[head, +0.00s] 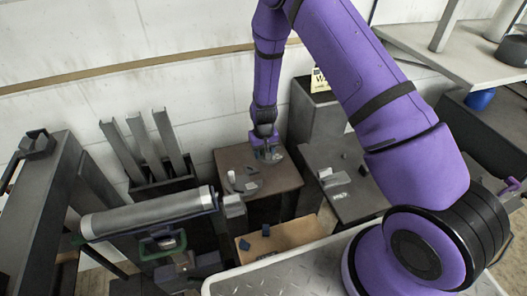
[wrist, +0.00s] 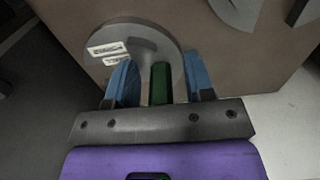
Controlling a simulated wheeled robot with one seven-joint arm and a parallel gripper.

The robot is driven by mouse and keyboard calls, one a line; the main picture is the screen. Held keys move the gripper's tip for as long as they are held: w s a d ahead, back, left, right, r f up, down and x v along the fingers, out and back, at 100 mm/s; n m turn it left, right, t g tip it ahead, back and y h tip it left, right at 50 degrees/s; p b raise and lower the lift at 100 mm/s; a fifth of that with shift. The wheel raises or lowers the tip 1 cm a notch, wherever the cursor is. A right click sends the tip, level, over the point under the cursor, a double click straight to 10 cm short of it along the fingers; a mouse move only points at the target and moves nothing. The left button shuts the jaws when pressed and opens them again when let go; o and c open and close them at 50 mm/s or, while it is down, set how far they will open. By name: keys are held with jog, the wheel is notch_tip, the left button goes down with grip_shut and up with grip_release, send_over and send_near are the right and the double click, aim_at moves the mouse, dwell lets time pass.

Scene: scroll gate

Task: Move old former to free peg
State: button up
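My gripper (head: 268,152) is over the brown table (head: 287,183) in the head view. In the wrist view its two blue fingers (wrist: 160,82) stand apart, one on each side of a green bar-like grip. Gaps show between the grip and both fingers. The grip (wrist: 160,72) lies over a grey round plate (wrist: 172,50) with a white label, which looks like a former. Whether this is the old one cannot be told. In the head view this plate is mostly hidden by my gripper. I cannot make out a free peg.
Another grey round piece (wrist: 240,12) lies nearby on the brown surface. A long grey roller (head: 150,212) and a green-handled part (head: 163,243) are at left. A grey side table (head: 350,190) with small items stands right.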

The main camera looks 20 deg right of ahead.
notch_tip(320, 180, up, 11)
jog(key=shift+f, duration=0.1)
dwell(0.7)
dwell(0.4)
jog(key=shift+r, duration=0.4)
jog(key=s+d+r+t, duration=0.1)
jog(key=s+r, duration=0.3)
jog(key=r, duration=0.5)
jog(key=s+d+r+t+y, duration=0.1)
jog(key=s+d+r, duration=0.15)
jog(key=r, duration=0.65)
jog(key=s+d+r+t, duration=0.1)
jog(key=s+r, duration=0.3)
jog(key=r, duration=0.6)
jog(key=s+d+r, duration=0.1)
jog(key=s+r, duration=0.2)
jog(key=s, duration=0.4)
jog(key=s+d+r+t, duration=0.1)
jog(key=s+r, duration=0.2)
jog(key=s, duration=0.4)
jog(key=s+d+r+t+h, duration=0.1)
jog(key=s+r, duration=0.3)
jog(key=s, duration=0.4)
jog(key=shift+d, duration=0.55)
